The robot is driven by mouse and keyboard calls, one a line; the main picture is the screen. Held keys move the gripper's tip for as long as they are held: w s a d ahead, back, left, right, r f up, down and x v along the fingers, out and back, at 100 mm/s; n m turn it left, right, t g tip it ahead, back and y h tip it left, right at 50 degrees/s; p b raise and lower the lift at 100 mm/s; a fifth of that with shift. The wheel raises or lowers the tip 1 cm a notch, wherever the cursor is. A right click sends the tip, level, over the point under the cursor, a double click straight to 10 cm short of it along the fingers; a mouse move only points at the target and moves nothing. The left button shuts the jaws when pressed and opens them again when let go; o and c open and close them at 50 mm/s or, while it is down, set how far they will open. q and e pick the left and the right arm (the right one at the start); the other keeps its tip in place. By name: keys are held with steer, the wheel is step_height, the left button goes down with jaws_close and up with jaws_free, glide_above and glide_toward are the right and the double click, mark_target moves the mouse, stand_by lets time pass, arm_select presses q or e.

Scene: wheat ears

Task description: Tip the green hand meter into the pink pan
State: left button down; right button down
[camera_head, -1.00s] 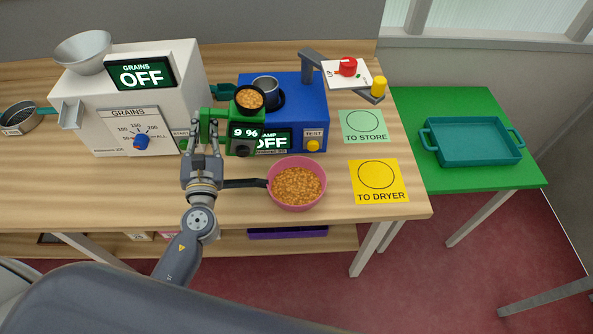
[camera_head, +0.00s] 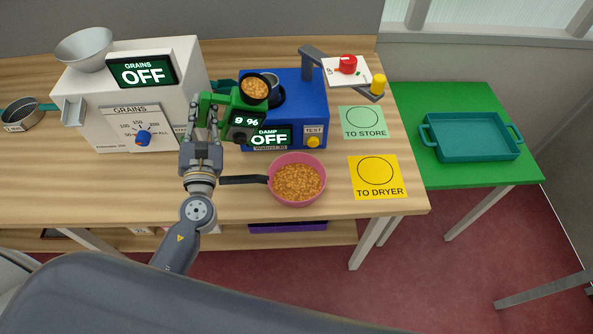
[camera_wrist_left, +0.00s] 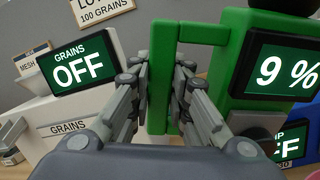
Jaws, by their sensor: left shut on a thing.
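The green hand meter (camera_head: 240,112) has a small screen reading 9 % and a black cup full of grains (camera_head: 255,88) on top. My left gripper (camera_head: 206,122) is shut on its green handle, which also shows between the fingers in the left wrist view (camera_wrist_left: 160,80). The meter is held up in front of the blue damp machine, tilted a little to the right. The pink pan (camera_head: 297,203) stands on the table below and to the right of the meter, holding grains, its dark handle pointing left. My right gripper is out of view.
The white grain counter (camera_head: 125,120) stands at the left, its screen reading OFF. The blue damp machine (camera_head: 312,110) is just behind the meter. A yellow TO DRYER card (camera_head: 395,193) and a green TO STORE card (camera_head: 363,137) lie right of the pan. A teal tray (camera_head: 470,150) sits on the green table.

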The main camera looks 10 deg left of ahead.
arm_select(q)
steer(key=shift+r, duration=0.2)
steer(key=shift+s+d+r+m, duration=0.2)
steer(key=shift+m, duration=0.1)
steer(key=shift+b, duration=0.3)
